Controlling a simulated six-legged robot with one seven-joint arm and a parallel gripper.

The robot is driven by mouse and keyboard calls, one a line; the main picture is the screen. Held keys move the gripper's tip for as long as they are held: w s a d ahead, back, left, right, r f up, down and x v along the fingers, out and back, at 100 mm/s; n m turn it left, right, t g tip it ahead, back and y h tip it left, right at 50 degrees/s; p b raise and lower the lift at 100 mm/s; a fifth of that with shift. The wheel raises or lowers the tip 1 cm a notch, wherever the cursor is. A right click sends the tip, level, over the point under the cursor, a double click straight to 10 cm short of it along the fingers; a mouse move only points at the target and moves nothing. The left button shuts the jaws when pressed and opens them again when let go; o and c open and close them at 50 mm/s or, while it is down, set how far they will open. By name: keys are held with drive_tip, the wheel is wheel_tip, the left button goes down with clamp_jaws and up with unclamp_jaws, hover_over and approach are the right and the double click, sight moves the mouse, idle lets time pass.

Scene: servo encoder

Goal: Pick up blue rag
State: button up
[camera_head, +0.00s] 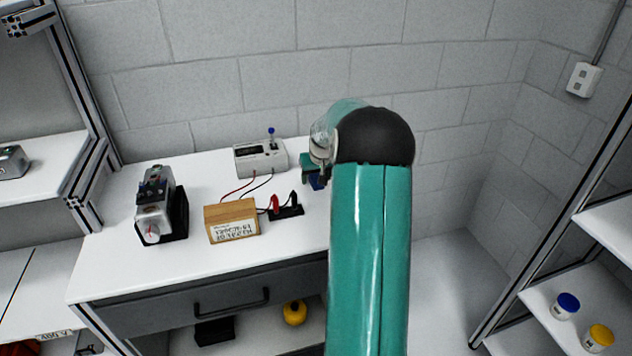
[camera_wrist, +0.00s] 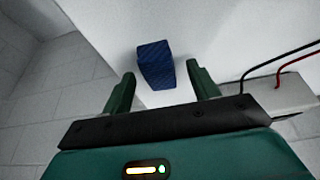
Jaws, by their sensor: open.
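The blue rag (camera_wrist: 155,64) looks like a small dark blue block in the wrist view. It lies on the white table top (camera_wrist: 215,35) near its edge. My gripper (camera_wrist: 160,80) is open, with one green finger to each side of the rag's near end. I cannot tell how far above the table the fingers are. In the head view a small blue patch of the rag (camera_head: 316,182) shows beside my green arm. The arm hides most of the rag and the gripper there.
A servo device (camera_head: 153,212), a labelled wooden box (camera_head: 232,221), a black clip holder (camera_head: 287,211) and a grey meter (camera_head: 261,160) stand on the table left of my arm. Red and black wires run between them. A block wall stands behind. Shelves (camera_head: 560,300) are at the right.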

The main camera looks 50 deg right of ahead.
sight(315, 175)
drive_tip(key=c, duration=1.1)
drive_tip(key=shift+o, duration=0.2)
drive_tip(key=shift+r, duration=0.45)
wheel_tip(315, 175, up, 2)
drive_tip(key=shift+r, duration=0.15)
drive_tip(key=s+a+r, duration=0.4)
drive_tip(key=a+r, duration=0.5)
drive_tip(key=a, duration=0.4)
drive_tip(key=shift+a+r, duration=0.25)
drive_tip(key=shift+r, duration=0.15)
drive_tip(key=shift+o, duration=0.3)
